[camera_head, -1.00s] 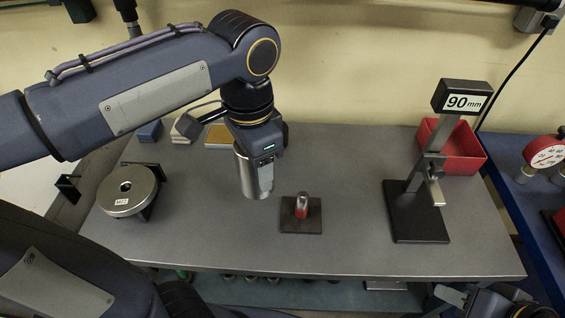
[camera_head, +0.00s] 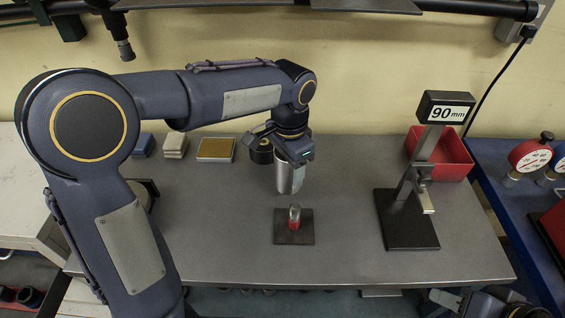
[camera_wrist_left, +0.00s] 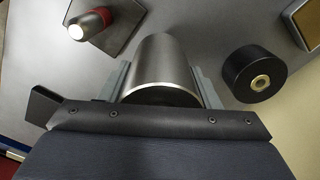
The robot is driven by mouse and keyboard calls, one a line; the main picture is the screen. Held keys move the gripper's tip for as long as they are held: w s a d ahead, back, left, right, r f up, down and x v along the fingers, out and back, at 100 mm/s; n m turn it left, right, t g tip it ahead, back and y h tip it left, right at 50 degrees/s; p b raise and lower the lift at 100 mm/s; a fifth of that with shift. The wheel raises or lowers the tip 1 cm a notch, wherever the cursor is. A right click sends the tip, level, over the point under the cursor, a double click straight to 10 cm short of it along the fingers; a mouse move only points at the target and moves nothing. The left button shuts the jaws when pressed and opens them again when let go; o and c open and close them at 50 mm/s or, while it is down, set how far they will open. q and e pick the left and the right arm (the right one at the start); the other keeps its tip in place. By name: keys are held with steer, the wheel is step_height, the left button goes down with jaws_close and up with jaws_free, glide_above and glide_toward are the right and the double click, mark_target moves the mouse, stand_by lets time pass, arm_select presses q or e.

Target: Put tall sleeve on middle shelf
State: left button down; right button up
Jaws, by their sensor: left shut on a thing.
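The tall sleeve (camera_head: 288,182) is a plain silver cylinder. My left gripper (camera_head: 298,168) is shut on it and holds it upright behind the small post. In the left wrist view the sleeve (camera_wrist_left: 166,70) sits between the two grey fingers of my left gripper (camera_wrist_left: 162,82). Whether its lower end touches the bench is hard to tell. A dark shelf edge (camera_head: 367,5) shows at the top of the head view; which shelf it is I cannot tell. My right gripper (camera_head: 450,297) shows only partly at the bottom right, and its opening is unclear.
A red-and-silver post (camera_head: 294,218) on a dark plate stands in front of the sleeve. A black ring (camera_head: 262,153) is behind it. A 90 mm gauge stand (camera_head: 408,220) and red bin (camera_head: 440,153) stand right. Small boxes (camera_head: 215,149) line the back left.

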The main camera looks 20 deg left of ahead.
mark_target(290, 177)
arm_select(q)
steer(key=shift+w+d+f, duration=0.1)
steer(key=shift+w+f, duration=0.25)
steer(key=shift+w, duration=0.05)
steer(key=shift+f, duration=1.55)
steer(key=shift+f, duration=0.15)
steer(key=shift+c, duration=2.3)
jaws_free()
steer(key=shift+f, duration=0.1)
step_height(290, 177, up, 12)
steer(key=shift+s+r+p, duration=0.1)
steer(key=shift+r+p, duration=0.05)
steer(key=shift+p, duration=0.15)
